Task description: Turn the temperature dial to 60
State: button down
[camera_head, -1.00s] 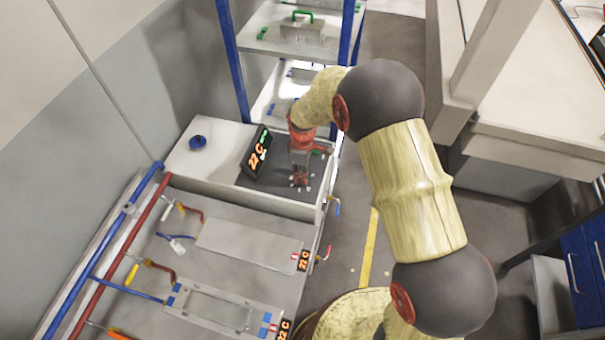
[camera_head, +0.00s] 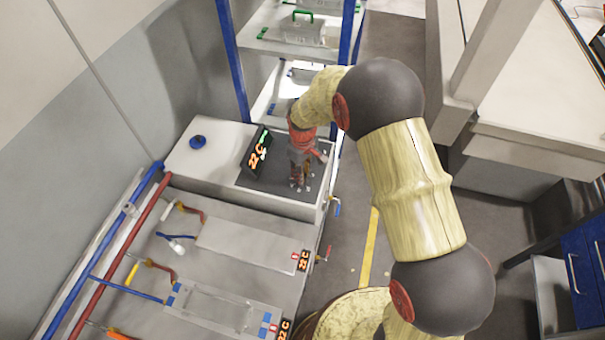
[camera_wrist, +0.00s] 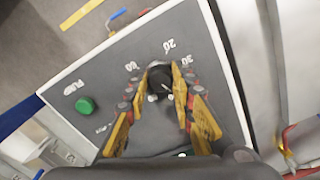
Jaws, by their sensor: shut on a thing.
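The temperature dial (camera_wrist: 159,83) is a dark round knob on a grey panel, in the wrist view. Numbers stand around it; 20 and 30 can be read beyond it, and others are partly covered. My gripper (camera_wrist: 166,92) has its yellow fingers on both sides of the knob, shut on it. A pale mark shows on the knob, but its exact setting cannot be told. In the head view my gripper (camera_head: 299,182) points down onto the panel and hides the dial. A black display (camera_head: 257,152) beside it shows orange digits that look like 22 C.
A green button (camera_wrist: 85,105) marked PUMP sits on the same panel. A blue knob (camera_head: 198,142) is on the white housing (camera_head: 190,165). Flat plates with small displays, hoses and red and blue pipes lie in front. A shelf with blue posts (camera_head: 233,60) stands behind.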

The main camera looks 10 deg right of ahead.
jog(key=m, duration=1.2)
jog(key=shift+m, duration=0.3)
dwell(0.4)
jog(key=c, duration=1.5)
grip_release()
notch_tip(320, 180, up, 12)
